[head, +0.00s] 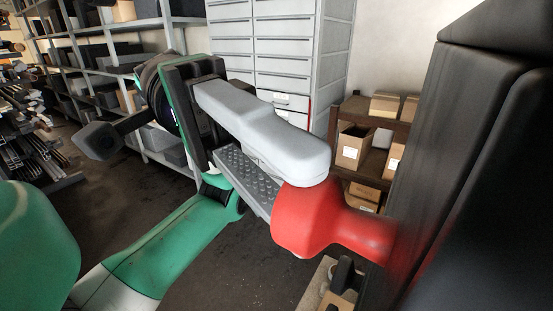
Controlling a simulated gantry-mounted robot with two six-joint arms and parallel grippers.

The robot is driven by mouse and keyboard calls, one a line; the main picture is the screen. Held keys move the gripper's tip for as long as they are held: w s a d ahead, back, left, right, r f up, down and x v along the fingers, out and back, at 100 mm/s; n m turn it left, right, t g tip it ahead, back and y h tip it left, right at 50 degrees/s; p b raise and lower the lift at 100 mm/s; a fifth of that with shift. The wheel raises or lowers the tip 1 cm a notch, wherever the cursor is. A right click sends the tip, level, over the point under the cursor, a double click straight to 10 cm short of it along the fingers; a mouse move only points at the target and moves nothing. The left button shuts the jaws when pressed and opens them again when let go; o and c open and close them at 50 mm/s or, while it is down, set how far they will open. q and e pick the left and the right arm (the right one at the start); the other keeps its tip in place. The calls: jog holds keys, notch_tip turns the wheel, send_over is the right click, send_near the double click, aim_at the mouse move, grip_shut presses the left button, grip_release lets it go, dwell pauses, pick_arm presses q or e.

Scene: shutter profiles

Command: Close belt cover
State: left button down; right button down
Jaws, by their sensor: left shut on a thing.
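My left gripper (293,187) comes in on its green arm from the lower left. Its two long grey fingers, one with a studded inner face, are shut on a red handle (312,228). The handle's neck runs right into a large black surface that fills the right side of the head view. This black surface looks like the belt cover (440,160), with a seam down it. How far open it stands cannot be told from here. My right gripper is not in view.
A light grey drawer cabinet (282,52) stands behind the gripper. A dark shelf (352,107) with cardboard boxes (352,147) is behind the handle. Metal racks (115,70) line the back left. A partly hidden bench or box is below the handle. The dark floor is clear around the arm.

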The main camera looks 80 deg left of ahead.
pick_arm(q)
jog(key=shift+f, duration=0.2)
jog(key=shift+c, duration=2.3)
grip_release()
jog(key=v, duration=1.1)
jog(key=shift+s+a, duration=0.2)
jog(key=shift+a, duration=0.1)
